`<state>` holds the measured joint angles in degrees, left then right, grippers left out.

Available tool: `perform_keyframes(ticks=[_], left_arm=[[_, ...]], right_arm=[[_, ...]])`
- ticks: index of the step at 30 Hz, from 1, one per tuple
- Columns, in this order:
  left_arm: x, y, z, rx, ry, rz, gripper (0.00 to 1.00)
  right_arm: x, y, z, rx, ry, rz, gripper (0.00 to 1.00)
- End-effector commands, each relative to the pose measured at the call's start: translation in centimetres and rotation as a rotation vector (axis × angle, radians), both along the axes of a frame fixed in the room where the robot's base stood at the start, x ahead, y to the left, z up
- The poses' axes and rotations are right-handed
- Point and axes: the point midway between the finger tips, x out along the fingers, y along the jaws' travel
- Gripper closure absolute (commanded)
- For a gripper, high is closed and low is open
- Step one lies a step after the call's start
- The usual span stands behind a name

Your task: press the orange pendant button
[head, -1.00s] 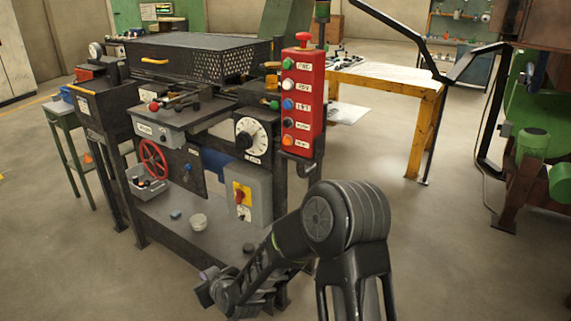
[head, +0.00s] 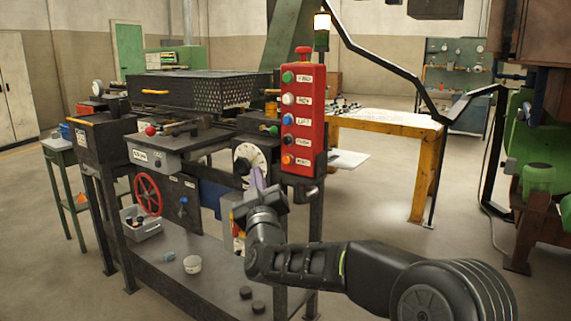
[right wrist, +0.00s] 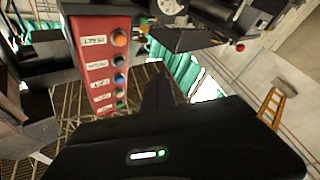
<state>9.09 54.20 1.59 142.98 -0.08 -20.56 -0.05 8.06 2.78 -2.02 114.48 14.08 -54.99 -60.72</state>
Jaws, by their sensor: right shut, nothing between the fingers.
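The red pendant box (head: 304,122) hangs upright with a column of green, white, blue, black and orange buttons and a red knob on top. The orange button (head: 288,160) is the lowest. In the right wrist view the pendant (right wrist: 92,62) appears upside down, with the orange button (right wrist: 119,38) at its upper end. My right gripper (head: 256,178) is shut and empty, left of and a little below the orange button and apart from it in the picture. In the wrist view its dark fingers (right wrist: 158,88) point toward the area beside the pendant. My left gripper is not in view.
The dark machine bench with a white dial (head: 246,156) and red handwheel (head: 148,194) stands behind and left of my gripper. A yellow-legged table (head: 424,178) stands behind right. A black bent pipe (head: 396,62) runs right of the pendant. Floor between is clear.

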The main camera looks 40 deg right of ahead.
Motion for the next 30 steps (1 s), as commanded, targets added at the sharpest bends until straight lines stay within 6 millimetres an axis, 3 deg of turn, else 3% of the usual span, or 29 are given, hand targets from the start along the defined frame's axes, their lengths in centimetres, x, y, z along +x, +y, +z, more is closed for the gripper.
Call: perform_keyframes(ticks=[8,21,30], left_arm=[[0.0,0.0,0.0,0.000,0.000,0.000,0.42],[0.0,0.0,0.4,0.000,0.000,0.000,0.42],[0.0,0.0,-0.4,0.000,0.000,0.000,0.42]], right_arm=[[0.3,-0.8,-0.1,0.001,0.001,0.000,1.00],[1.7,-5.9,-0.1,0.000,0.003,-0.002,1.00],[2.5,-8.2,-0.2,0.001,0.002,0.001,1.00]])
